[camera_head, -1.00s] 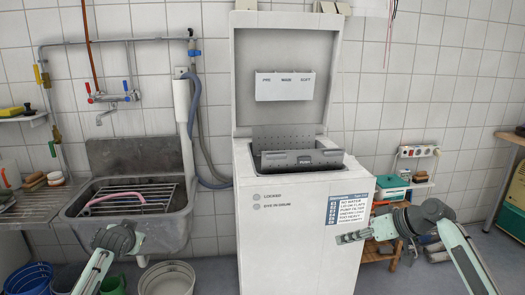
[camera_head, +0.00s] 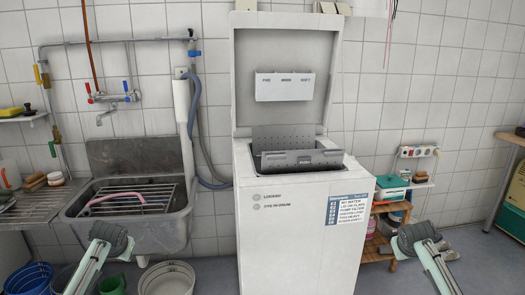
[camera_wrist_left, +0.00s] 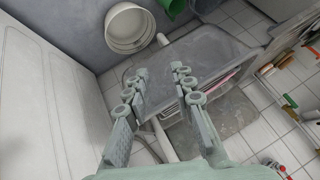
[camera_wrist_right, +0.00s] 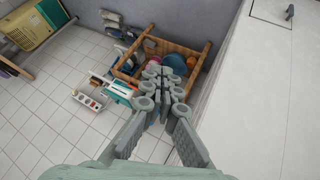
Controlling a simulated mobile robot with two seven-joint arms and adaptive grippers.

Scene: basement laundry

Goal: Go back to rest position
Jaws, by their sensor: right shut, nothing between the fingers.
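My left arm (camera_head: 100,258) comes in at the lower left of the head view, in front of the sink, and my right arm (camera_head: 428,258) at the lower right. Neither gripper's fingers can be made out there. In the left wrist view my left gripper (camera_wrist_left: 160,76) has its fingers apart with nothing between them. In the right wrist view my right gripper (camera_wrist_right: 159,76) has its fingers together and empty. Both grippers hang clear in the air on either side of the white washing machine (camera_head: 290,225).
The washer's lid (camera_head: 285,110) stands up and its drum flaps (camera_head: 300,158) show. A sink (camera_head: 160,225) with a rack and pink hose is left. Buckets (camera_head: 166,278) stand below it. A low wooden shelf (camera_wrist_right: 183,48) stands right of the washer.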

